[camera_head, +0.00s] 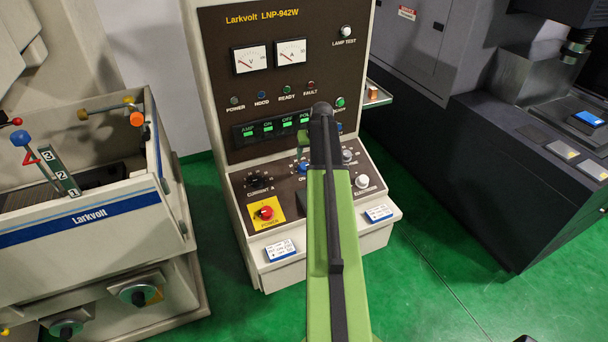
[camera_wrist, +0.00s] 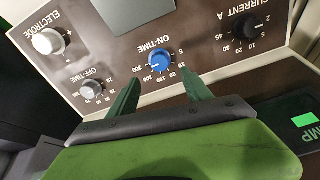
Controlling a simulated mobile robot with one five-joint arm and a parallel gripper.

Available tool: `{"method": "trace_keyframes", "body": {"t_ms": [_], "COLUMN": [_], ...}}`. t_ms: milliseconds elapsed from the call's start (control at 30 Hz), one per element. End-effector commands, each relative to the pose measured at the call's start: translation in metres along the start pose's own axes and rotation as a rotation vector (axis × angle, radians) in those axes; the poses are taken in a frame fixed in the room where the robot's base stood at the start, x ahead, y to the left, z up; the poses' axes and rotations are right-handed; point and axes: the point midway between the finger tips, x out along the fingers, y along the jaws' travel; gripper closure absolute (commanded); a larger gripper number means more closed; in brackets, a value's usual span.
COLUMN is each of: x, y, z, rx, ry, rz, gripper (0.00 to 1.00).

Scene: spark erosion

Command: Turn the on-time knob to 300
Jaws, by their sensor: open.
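The blue on-time knob (camera_wrist: 160,61) sits on the sloped brown control panel, seen upside down in the wrist view. Its printed scale runs around it, with 300 on the picture's left side and 5 on its right. I cannot clearly make out where its pointer stands. In the head view the knob (camera_head: 303,167) shows just left of my arm, partly hidden. My gripper (camera_wrist: 159,76) is open and empty. Its two green fingers point toward the knob, one to each side of it in the picture, with their tips apart from it.
The grey off-time knob (camera_wrist: 91,90), white electrode knob (camera_wrist: 48,41) and black current knob (camera_wrist: 257,25) flank it. A red power button (camera_head: 266,213) on a yellow plate is at the panel's lower left. The green display strip (camera_head: 270,127) is on the upright face above.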

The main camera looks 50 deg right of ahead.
Motion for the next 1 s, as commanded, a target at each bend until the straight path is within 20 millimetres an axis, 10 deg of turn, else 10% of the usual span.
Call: {"method": "trace_keyframes", "body": {"t_ms": [400,767,1000], "x": [0.097,0.102,0.102], "y": [0.001,-0.001,-0.001], "z": [0.002,0.0,0.0], "rx": [0.001,0.001,0.0], "ry": [0.0,0.0,0.0], "rz": [0.0,0.0,0.0], "gripper": [0.42,0.42,0.72]}}
